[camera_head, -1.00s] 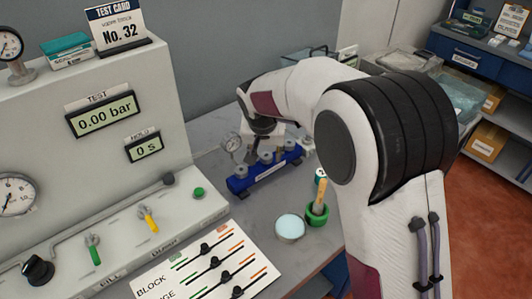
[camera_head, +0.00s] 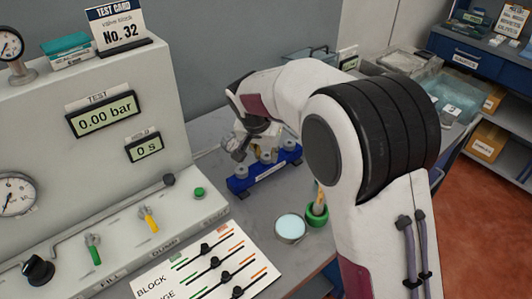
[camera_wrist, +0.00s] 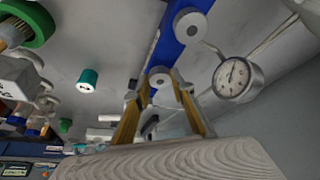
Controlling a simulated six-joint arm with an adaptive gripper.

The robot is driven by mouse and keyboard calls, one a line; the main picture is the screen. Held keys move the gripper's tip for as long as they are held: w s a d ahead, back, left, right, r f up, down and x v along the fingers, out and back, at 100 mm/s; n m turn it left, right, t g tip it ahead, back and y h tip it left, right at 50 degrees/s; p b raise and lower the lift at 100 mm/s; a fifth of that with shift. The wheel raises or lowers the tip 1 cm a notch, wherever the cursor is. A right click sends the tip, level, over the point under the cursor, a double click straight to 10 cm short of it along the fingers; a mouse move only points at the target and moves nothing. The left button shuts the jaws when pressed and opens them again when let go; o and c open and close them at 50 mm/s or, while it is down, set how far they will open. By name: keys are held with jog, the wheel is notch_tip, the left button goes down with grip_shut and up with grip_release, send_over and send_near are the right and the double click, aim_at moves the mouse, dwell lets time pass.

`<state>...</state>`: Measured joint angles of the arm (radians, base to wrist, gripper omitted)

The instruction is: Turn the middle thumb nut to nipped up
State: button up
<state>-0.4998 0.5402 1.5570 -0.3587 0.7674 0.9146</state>
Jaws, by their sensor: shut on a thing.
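The blue valve block (camera_head: 246,183) sits on the grey bench in the head view, with grey thumb nuts along its top. The middle thumb nut (camera_head: 266,157) is in the row's centre. My gripper (camera_head: 257,146) is low over the block's back side, partly hidden by my own wrist. In the wrist view its two yellow-brown fingers (camera_wrist: 156,89) are closed on either side of a round grey thumb nut (camera_wrist: 158,76); that this is the middle one is likely but not certain. Another nut (camera_wrist: 188,25) stands farther along the blue block (camera_wrist: 170,45). The nut's turn cannot be read.
A pressure gauge (camera_wrist: 234,78) stands close to the fingers. A green pot with a brush (camera_head: 317,214) and a pale round dish (camera_head: 290,227) stand in front of the block. The test panel (camera_head: 120,130), reading 0.00 bar, is at left.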

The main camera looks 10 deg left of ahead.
jog(key=shift+a+m+g+h, duration=0.1)
jog(key=shift+m+g+h, duration=0.2)
jog(key=shift+m, duration=0.65)
jog(key=shift+a+m+g+h, duration=0.1)
jog(key=shift+m+h, duration=0.3)
jog(key=shift+m, duration=0.55)
jog(key=o, duration=1.1)
jog(key=shift+d+n, duration=0.1)
jog(key=shift+n, duration=0.2)
jog(key=shift+d+n+t+y, duration=0.15)
jog(key=shift+n+y, duration=0.3)
jog(key=shift+n, duration=0.6)
jog(key=shift+n+t+y, duration=0.15)
jog(key=shift+n+y, duration=0.3)
jog(key=shift+n, duration=0.6)
jog(key=shift+n, duration=0.5)
